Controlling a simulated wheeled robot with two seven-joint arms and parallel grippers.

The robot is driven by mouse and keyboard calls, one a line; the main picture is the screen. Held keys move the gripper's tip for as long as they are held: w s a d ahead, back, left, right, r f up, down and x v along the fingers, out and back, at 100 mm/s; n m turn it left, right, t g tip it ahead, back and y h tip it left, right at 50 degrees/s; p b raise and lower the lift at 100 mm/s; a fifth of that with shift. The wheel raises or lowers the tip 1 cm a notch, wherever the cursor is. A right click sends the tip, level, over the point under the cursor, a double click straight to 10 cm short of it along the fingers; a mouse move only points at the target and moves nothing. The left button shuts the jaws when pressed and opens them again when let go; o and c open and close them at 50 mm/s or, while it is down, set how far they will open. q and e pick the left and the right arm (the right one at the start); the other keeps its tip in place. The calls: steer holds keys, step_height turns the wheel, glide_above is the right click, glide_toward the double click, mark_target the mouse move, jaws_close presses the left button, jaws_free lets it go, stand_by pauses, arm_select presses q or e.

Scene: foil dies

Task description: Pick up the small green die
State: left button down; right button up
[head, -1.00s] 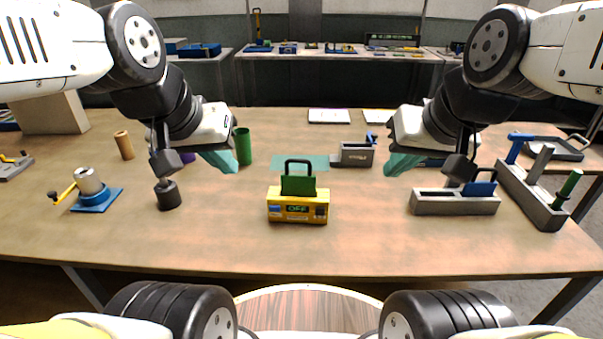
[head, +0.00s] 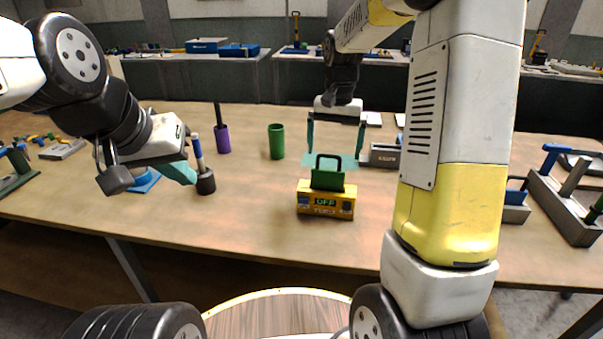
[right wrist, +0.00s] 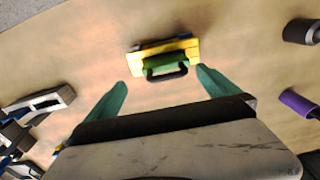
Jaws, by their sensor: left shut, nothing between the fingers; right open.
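The small green die (head: 327,180) is a green block with a dark arched handle. It stands upright on a yellow box (head: 340,210) whose display reads OFF, mid-table. In the right wrist view, the die (right wrist: 155,63) and yellow box (right wrist: 148,51) lie just beyond my fingertips. My right gripper (head: 335,149) is open and empty, pointing down above and slightly behind the die. It also shows in the right wrist view (right wrist: 161,80), with its fingers on either side of the handle's line. My left gripper (head: 186,174) is shut and empty, well left of the die.
A green cup (head: 276,142) and a purple cup (head: 223,139) stand behind left. A dark cup (head: 205,183) with a blue-handled tool is close to my left gripper. A grey block (head: 384,156) is behind right; a grey rack (head: 560,210) stands far right. Table before the box is clear.

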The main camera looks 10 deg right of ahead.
mark_target(328, 169)
steer(key=shift+w+a+f, duration=0.25)
steer(key=shift+w+f, duration=0.05)
steer(key=shift+f, duration=0.2)
steer(key=shift+w+a+f, duration=0.25)
steer(key=shift+w+f, duration=0.05)
steer(key=shift+f, duration=0.15)
steer(key=f, duration=0.7)
steer(key=shift+s+f, duration=0.25)
steer(key=shift+f, duration=0.05)
steer(key=c, duration=1.6)
steer(key=shift+c, duration=1)
steer(key=shift+r, duration=0.1)
steer(key=shift+r, duration=0.1)
